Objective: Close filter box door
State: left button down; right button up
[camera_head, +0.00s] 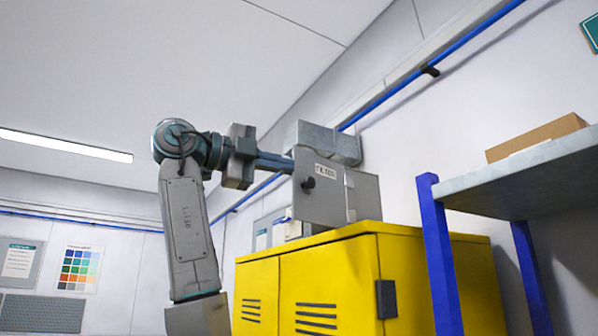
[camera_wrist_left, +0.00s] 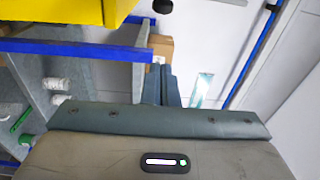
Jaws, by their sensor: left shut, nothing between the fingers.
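The filter box door (camera_head: 318,190) is a grey panel with a "FILTER" label and a black knob (camera_head: 308,183), above the yellow cabinet in the head view. Hinges show along its right edge, beside another grey panel (camera_head: 365,196). I cannot tell how far the door stands open. My left gripper (camera_head: 290,163) reaches in from the left to the door's upper left edge; its tip overlaps the edge, and contact is unclear. In the left wrist view its fingers (camera_wrist_left: 161,86) are together and empty. A dark round thing (camera_wrist_left: 162,6) shows at the top there. My right gripper is out of view.
The yellow cabinet (camera_head: 330,275) stands below. A shelf with blue posts (camera_head: 440,255) and a cardboard box (camera_head: 537,136) is at the right. A grey boxy body (camera_head: 330,143) is behind the door's top. A blue pipe (camera_head: 400,82) runs along the wall.

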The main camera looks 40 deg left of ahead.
aim_at(309, 178)
pick_arm(q)
jog(key=w+p, duration=0.1)
jog(key=w, duration=0.2)
jog(key=w+p, duration=0.2)
jog(key=w, duration=0.1)
jog(key=w+p, duration=0.2)
jog(key=w, duration=0.1)
jog(key=shift+d, duration=0.25)
jog(key=shift+s+a, duration=0.1)
